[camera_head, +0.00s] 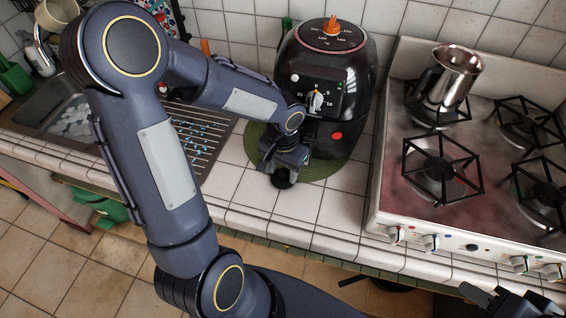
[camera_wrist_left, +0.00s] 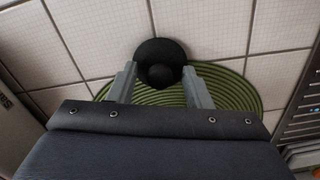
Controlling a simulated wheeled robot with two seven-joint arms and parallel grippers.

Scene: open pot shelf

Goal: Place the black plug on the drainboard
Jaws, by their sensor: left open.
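The black plug (camera_head: 283,180) is a small round disc with a raised knob, at the front edge of the green round mat. In the left wrist view the plug (camera_wrist_left: 160,52) lies at the mat's edge against the white tiles, its knob between my fingertips. My left gripper (camera_head: 287,166) is open just above it, one finger on each side; I cannot tell whether they touch it. The ribbed metal drainboard (camera_head: 216,143) is left of the mat, partly hidden by my left arm; its slats also show in the left wrist view (camera_wrist_left: 303,112). My right gripper (camera_head: 512,302) is at the bottom right.
A black air fryer (camera_head: 345,75) stands on the green mat (camera_head: 322,168), close behind my left gripper. The stove (camera_head: 400,190) with a metal mug (camera_head: 455,78) is to the right. The sink (camera_head: 65,120) is at far left. The tiled counter front (camera_head: 235,195) is clear.

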